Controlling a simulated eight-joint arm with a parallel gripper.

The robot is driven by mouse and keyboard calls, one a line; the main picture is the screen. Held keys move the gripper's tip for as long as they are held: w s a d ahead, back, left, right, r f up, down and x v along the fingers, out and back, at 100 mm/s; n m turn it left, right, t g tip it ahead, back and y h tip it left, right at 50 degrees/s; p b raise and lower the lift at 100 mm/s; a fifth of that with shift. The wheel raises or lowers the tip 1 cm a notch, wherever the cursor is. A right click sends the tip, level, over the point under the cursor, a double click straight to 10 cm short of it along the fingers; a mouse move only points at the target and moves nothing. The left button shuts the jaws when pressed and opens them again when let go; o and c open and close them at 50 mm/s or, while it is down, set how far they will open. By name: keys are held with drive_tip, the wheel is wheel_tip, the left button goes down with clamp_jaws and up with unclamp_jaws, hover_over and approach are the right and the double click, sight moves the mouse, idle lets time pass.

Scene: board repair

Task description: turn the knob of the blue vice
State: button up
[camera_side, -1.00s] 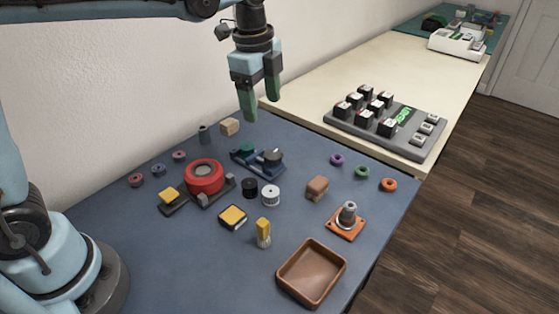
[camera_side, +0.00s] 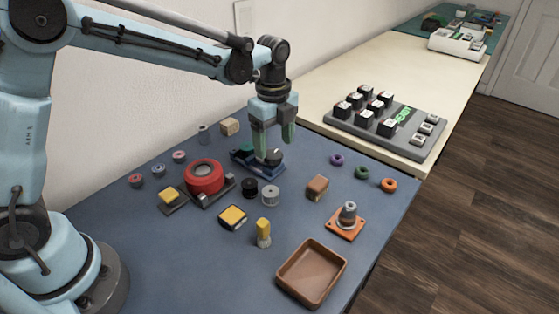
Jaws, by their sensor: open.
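The blue vice (camera_side: 246,168) sits on the dark blue mat, toward its back. I cannot tell whether a finger touches the vice. Part of the vice behind the left finger is hidden.
A red round device (camera_side: 204,178) stands left of the vice. Black and white spools (camera_side: 270,195) lie close in front. A wooden block (camera_side: 230,127) and a grey cylinder (camera_side: 203,134) stand behind. A brown tray (camera_side: 333,292) is at the front right. The mat right of the vice is fairly clear.

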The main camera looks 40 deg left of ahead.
sight(273, 159)
drive_tip(key=shift+f, duration=1.4)
drive_tip(key=c, duration=1.1)
drive_tip(key=shift+o, duration=0.2)
